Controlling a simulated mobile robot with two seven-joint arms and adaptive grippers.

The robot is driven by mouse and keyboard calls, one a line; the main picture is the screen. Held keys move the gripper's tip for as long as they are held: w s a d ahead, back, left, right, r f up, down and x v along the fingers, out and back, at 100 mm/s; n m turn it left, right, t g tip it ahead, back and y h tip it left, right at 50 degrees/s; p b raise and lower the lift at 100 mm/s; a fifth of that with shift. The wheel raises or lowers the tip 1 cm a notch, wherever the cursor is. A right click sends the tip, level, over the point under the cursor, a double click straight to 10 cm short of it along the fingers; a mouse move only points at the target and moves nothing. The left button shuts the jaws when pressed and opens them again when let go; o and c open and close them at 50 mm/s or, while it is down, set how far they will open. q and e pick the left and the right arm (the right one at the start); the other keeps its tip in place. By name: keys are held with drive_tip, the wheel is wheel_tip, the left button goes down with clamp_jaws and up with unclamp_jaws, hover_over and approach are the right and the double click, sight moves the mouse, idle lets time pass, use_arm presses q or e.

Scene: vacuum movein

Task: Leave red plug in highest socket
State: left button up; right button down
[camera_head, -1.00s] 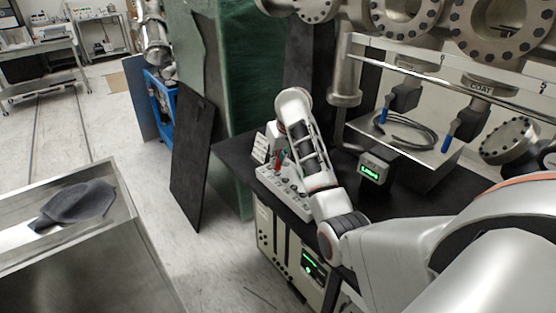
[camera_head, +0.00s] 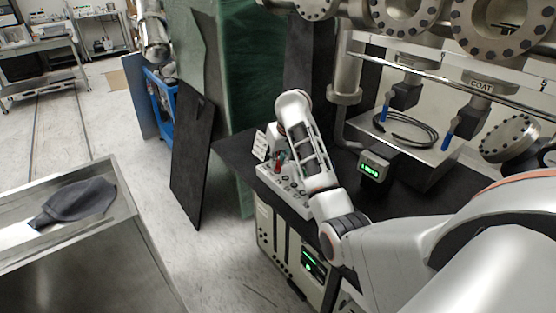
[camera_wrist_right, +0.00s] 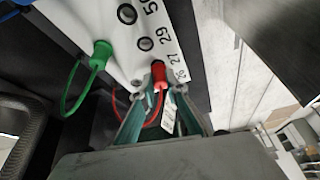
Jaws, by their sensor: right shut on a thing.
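In the right wrist view, the red plug (camera_wrist_right: 158,76), trailing a red cable, is between the fingertips of my right gripper (camera_wrist_right: 152,108). Its front end meets the white socket panel (camera_wrist_right: 185,35) beside the printed 27. Whether it is seated in a socket there or only touching I cannot tell. Open sockets show beside it (camera_wrist_right: 146,43) and farther up (camera_wrist_right: 127,13). A green plug (camera_wrist_right: 100,54) with a green cable stands in the panel to the left. In the head view, the red plug (camera_head: 278,167) shows small above the panel (camera_head: 290,194). My left gripper is out of view.
A metal cart (camera_head: 130,225) stands left, with clear floor between.

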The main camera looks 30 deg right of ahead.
drive_tip(key=shift+f, duration=0.4)
drive_tip(key=c, duration=1.9)
unclamp_jaws()
drive_tip(key=v, duration=1.2)
drive_tip(key=shift+d+r, duration=0.1)
drive_tip(key=shift+w, duration=0.1)
